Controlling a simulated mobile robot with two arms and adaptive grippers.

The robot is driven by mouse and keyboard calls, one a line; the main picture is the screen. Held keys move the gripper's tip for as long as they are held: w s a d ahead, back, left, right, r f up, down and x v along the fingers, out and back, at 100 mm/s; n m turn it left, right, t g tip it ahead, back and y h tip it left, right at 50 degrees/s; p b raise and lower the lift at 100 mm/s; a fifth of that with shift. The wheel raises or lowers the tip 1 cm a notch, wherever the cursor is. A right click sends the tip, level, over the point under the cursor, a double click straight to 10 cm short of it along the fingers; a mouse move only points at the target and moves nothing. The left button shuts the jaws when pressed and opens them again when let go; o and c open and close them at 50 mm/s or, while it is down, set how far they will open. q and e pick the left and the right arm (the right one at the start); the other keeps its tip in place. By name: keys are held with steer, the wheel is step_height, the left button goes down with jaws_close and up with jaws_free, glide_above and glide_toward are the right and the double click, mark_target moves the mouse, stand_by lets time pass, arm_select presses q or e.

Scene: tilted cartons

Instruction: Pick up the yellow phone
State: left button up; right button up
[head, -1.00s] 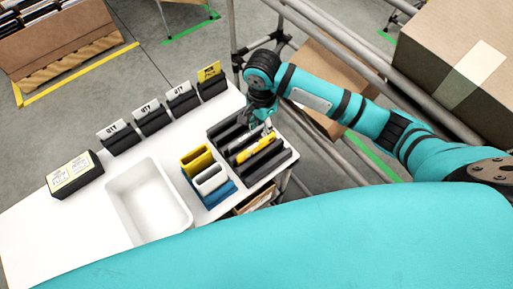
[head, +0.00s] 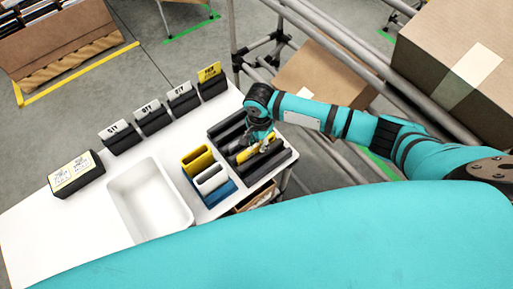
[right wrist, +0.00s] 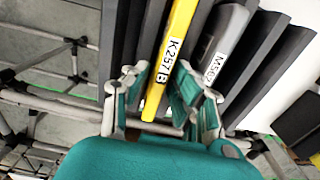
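The yellow phone (right wrist: 176,45), labelled K257B, stands in a slot of the dark rack (head: 280,157). In the head view the yellow phone (head: 243,156) is partly covered by my right gripper. My right gripper (right wrist: 160,92) is open, its fingers on either side of the phone's near end. A gap shows beside the phone, so the fingers do not look closed on it. In the head view the right gripper (head: 259,146) is low over the rack. My left gripper is not in view.
A grey phone (right wrist: 224,38) stands close beside the yellow one. Yellow, white and blue holders (head: 208,178) and a white bin (head: 150,200) are left of the rack. Card holders (head: 151,116) line the table's back edge. Metal rails (head: 330,40) and cartons (head: 470,55) are behind my right arm.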

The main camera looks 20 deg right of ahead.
jaws_close()
